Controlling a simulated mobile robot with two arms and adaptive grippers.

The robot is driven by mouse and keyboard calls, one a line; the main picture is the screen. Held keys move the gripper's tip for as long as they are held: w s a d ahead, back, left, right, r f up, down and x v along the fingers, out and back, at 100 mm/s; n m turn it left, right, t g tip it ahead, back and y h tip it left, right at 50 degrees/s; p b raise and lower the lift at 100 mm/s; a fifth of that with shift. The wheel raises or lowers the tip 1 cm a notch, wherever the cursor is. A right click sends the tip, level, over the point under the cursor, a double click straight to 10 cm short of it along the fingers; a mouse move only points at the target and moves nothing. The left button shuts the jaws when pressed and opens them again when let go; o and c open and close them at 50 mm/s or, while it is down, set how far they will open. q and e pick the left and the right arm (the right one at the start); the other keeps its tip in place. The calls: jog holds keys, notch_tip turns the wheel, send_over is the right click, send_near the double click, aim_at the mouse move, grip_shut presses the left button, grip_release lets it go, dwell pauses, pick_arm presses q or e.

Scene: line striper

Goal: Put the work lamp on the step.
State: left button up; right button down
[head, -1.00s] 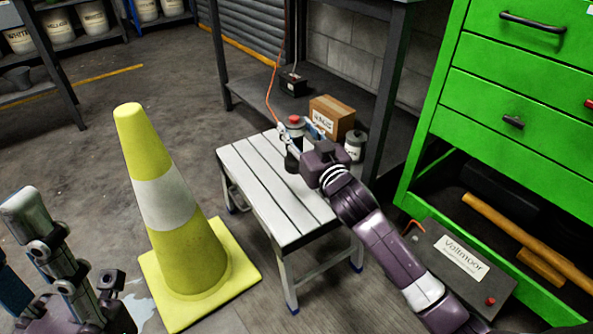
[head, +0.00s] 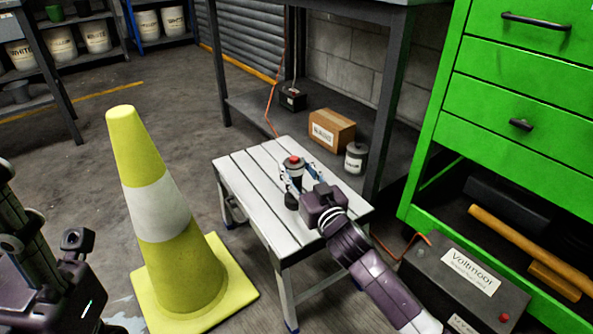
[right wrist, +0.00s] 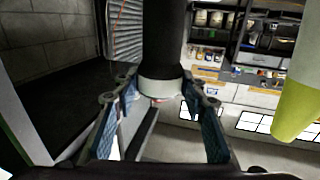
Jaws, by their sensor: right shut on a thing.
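The work lamp (head: 292,201) is a dark cylinder with a pale band and a red top. My right gripper (head: 298,180) is shut on it, and the lamp is upright over the far part of the slatted white step (head: 256,191). I cannot tell whether its base touches the slats. In the right wrist view the lamp's dark body (right wrist: 163,40) is between the two blue-padded fingers (right wrist: 162,95). My left arm shows at the lower left of the head view; its gripper (head: 75,240) is only partly visible and its jaws are unclear.
A yellow traffic cone (head: 139,150) stands left of the step. A cardboard box (head: 331,130) and a small can (head: 355,158) are behind it. The green drawer cabinet (head: 510,90) and a dark Voltmoor box (head: 455,275) are at right. The step's near slats are bare.

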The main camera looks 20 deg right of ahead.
jog(key=shift+f, duration=0.1)
jog(key=c, duration=1.2)
grip_release()
